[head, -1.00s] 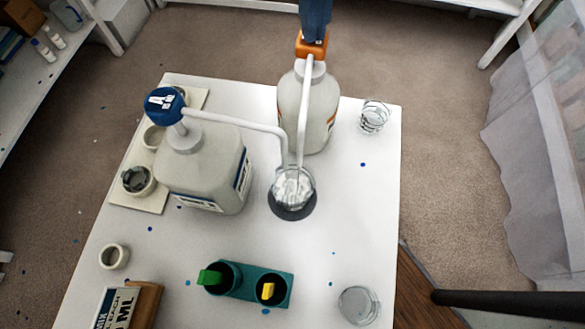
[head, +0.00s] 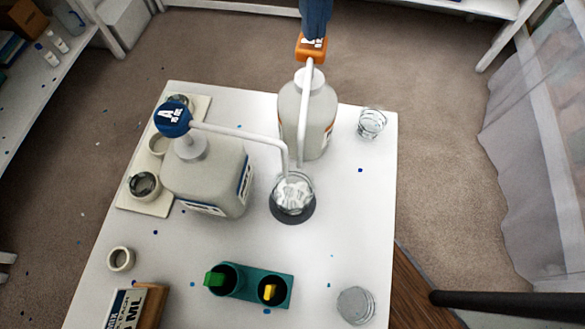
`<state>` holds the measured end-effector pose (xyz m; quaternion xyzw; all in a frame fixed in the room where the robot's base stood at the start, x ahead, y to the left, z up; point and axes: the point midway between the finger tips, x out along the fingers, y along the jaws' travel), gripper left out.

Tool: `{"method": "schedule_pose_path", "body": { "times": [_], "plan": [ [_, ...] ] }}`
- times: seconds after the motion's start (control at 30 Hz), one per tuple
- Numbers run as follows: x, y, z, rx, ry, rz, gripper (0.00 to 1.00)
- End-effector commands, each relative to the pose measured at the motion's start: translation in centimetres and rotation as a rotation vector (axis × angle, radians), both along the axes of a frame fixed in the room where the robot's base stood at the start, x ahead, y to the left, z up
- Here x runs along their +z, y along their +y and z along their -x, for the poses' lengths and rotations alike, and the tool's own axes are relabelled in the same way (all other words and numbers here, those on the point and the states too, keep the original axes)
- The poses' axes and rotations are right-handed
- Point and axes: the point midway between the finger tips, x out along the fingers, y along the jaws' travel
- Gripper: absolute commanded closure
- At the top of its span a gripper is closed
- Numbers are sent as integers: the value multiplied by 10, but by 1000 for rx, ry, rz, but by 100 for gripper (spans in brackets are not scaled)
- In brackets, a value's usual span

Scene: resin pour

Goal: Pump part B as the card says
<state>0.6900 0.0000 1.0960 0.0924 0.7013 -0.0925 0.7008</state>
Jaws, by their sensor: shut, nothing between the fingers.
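The part B bottle (head: 306,112), white with an orange pump head (head: 311,47), stands at the table's back. My gripper (head: 315,30), dark blue, is shut with its tip at the top of the orange head. Its upper part is cut off by the frame. The pump's white spout reaches down toward a clear cup (head: 293,190) on a dark disc (head: 293,217). The cup's contents look whitish. The part A jug (head: 208,180) with a blue pump head (head: 172,118) stands at left, its spout also over the cup. The card (head: 125,308) at lower left is partly cut off; "ML" is readable.
Clear cups stand at the back right (head: 371,123) and front right (head: 356,305). A teal holder (head: 249,285) with green and yellow pieces is at the front. Several small pots sit on a pale board (head: 150,205) at left.

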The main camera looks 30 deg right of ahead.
Motion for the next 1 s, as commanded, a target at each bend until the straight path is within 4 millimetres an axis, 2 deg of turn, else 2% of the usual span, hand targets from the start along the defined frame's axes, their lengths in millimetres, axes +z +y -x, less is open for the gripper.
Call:
{"method": "schedule_pose_path", "body": {
  "times": [0.47, 1.0],
  "plan": [
    [-3, 0, 0, 0, 0, 0, 100],
    [-29, 0, 0, 0, 1, 0, 100]
  ]
}}
